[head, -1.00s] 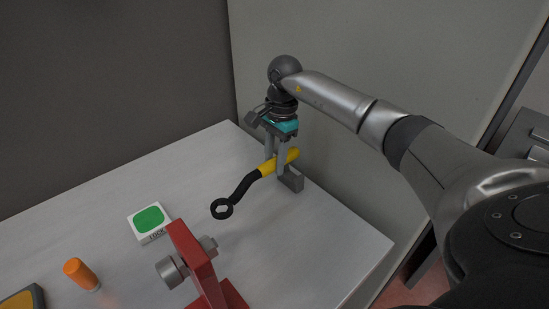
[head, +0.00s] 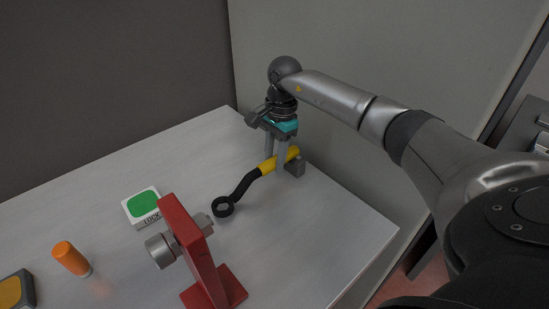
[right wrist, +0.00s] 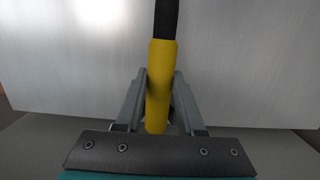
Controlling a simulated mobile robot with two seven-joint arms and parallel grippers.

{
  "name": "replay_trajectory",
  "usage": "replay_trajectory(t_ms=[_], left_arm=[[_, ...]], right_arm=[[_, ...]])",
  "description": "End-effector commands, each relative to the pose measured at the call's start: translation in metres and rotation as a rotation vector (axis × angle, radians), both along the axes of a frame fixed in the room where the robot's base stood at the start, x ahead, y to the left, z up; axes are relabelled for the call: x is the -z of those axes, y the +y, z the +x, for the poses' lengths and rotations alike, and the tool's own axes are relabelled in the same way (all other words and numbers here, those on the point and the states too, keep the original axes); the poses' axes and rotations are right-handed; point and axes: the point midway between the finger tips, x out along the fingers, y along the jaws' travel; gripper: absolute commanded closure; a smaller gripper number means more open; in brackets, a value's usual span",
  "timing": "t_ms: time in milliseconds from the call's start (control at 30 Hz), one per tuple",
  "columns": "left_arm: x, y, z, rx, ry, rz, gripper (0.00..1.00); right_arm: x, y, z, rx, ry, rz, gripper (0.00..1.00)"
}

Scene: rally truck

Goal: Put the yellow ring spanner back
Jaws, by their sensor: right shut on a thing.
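The ring spanner, with its yellow handle (head: 268,166) and black shank and ring, lies low over the pale table toward its right side. Its black ring end points to the lower left. My right gripper (head: 277,157) points down and is shut on the yellow handle. In the right wrist view the handle (right wrist: 160,85) runs between the two fingers, with the black shank beyond. I cannot tell whether the spanner touches the table or the block. My left gripper is not in view.
A red stand (head: 200,255) with a metal cylinder is close to the ring end. A white LOCK box (head: 142,207) with a green top, an orange cylinder (head: 70,258) and a grey-yellow object (head: 15,291) are further left. Walls rise behind the table (head: 330,215).

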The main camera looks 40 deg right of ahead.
Motion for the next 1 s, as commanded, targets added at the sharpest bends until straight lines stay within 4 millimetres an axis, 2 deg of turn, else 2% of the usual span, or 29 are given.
replay_trajectory(t_ms=[300,333,633,867,1000], left_arm=[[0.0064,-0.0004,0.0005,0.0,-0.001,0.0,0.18],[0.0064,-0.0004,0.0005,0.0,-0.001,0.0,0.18],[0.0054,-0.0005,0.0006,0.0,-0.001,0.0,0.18],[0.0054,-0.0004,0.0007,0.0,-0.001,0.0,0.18],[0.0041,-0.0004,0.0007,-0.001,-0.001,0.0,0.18]], right_arm=[[0.0072,0.0,0.0005,0.0,-0.002,0.001,1.0],[0.0073,0.0,0.0005,0.0,-0.002,0.001,0.61],[0.0066,0.0,0.0002,0.0,-0.001,0.0,0.28],[0.0076,0.0,-0.0004,0.0,0.002,-0.001,0.28],[-0.0007,-0.0011,0.0005,0.0,-0.001,-0.001,0.28]])
